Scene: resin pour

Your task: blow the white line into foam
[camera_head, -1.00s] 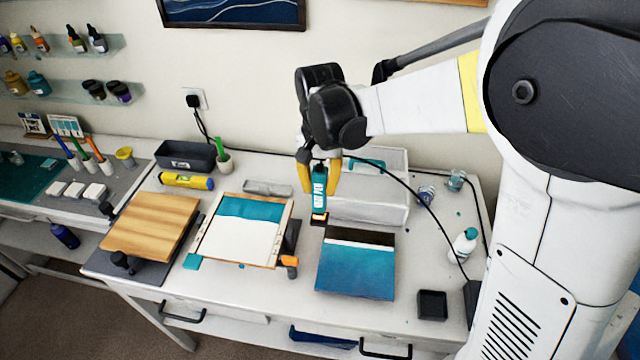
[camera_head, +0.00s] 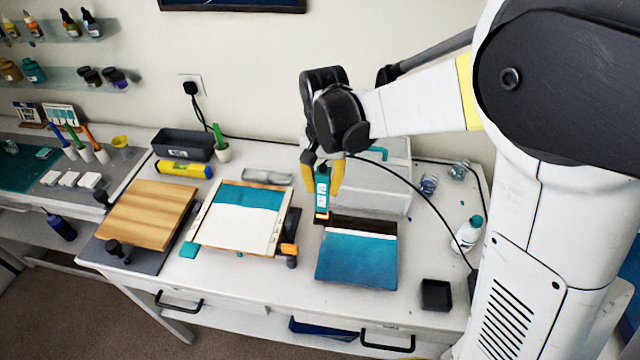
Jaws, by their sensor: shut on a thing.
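My gripper (camera_head: 322,172) is shut on a teal heat tool (camera_head: 322,186) with a white label. The tool points down, and its nozzle glows orange just above the top left edge of the blue resin panel (camera_head: 356,260). The panel has a dark strip along its far edge, with a white line (camera_head: 372,231) next to it and blue below. The line looks straight and solid; its left end lies close to the nozzle. I cannot tell whether there is any foam at this size.
A second panel, teal and white (camera_head: 232,233), lies left, beside a wooden board (camera_head: 150,214). A clear-sided box (camera_head: 385,195) stands behind the tool. A black cable crosses the right side. A white bottle (camera_head: 467,234) and small black tray (camera_head: 436,294) stand at right.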

